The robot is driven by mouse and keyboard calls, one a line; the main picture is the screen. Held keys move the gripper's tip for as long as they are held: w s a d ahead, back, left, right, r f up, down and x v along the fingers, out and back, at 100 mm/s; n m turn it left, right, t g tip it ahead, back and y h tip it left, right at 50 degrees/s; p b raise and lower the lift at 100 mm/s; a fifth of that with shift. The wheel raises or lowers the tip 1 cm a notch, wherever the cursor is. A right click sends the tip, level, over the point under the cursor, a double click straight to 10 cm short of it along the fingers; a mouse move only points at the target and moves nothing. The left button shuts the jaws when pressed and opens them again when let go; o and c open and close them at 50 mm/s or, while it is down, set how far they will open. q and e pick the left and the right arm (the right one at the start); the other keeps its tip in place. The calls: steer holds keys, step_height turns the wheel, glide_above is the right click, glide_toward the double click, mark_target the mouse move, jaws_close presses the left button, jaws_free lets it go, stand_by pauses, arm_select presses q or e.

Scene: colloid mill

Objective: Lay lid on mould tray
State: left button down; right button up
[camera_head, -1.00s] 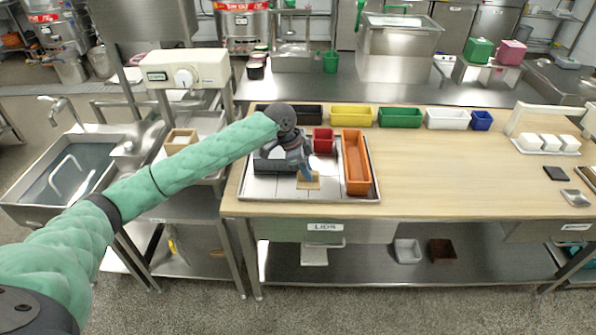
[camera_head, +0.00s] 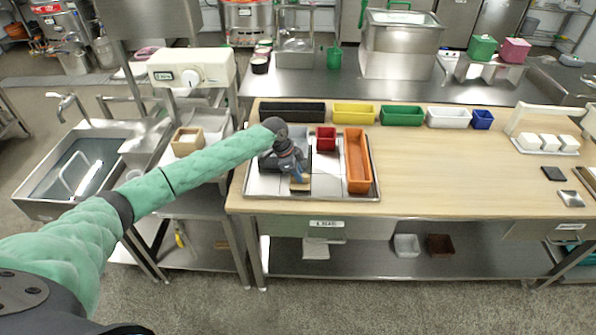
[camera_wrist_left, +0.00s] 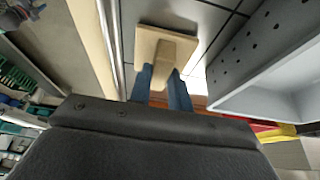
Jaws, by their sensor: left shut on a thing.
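My left gripper (camera_head: 298,178) is shut on the raised handle of a small square tan wooden lid (camera_wrist_left: 146,42). In the left wrist view its blue fingers sit on both sides of the handle. In the head view the lid (camera_head: 299,187) shows as a small strip under the fingers, near the front rim of the steel tray (camera_head: 330,194). I cannot tell whether it touches the tray surface. A grey perforated box (camera_wrist_left: 258,50), perhaps the mould tray, stands beside the lid in the wrist view, apart from it.
An orange bin (camera_head: 357,160) and a red bin (camera_head: 326,138) stand on the steel tray. Black, yellow (camera_head: 354,113), green, white and blue bins line the table's back. A wooden box (camera_head: 187,141) stands left of the table. The table right of the tray is largely clear.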

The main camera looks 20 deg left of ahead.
arm_select(q)
steer(key=shift+f, duration=0.25)
arm_select(e)
steer(key=shift+f, duration=0.1)
arm_select(q)
steer(key=c, duration=1.3)
jaws_free()
arm_select(e)
steer(key=shift+s+d, duration=0.1)
steer(key=shift+d, duration=0.05)
arm_select(q)
steer(key=shift+r, duration=0.1)
steer(key=shift+a+r, duration=0.1)
steer(key=shift+a+r+b, duration=0.15)
steer(key=shift+r+b, duration=0.15)
steer(key=shift+r, duration=0.05)
steer(key=shift+s+a+r, duration=0.1)
steer(key=shift+a+r, duration=0.15)
steer(key=shift+r, duration=0.3)
steer(key=b+v, duration=0.3)
steer(key=v, duration=0.7)
arm_select(e)
steer(key=w+a+r, duration=0.2)
steer(key=a+r, duration=0.1)
steer(key=r, duration=0.5)
steer(key=shift+w+g, duration=0.3)
steer(key=shift+w, duration=0.1)
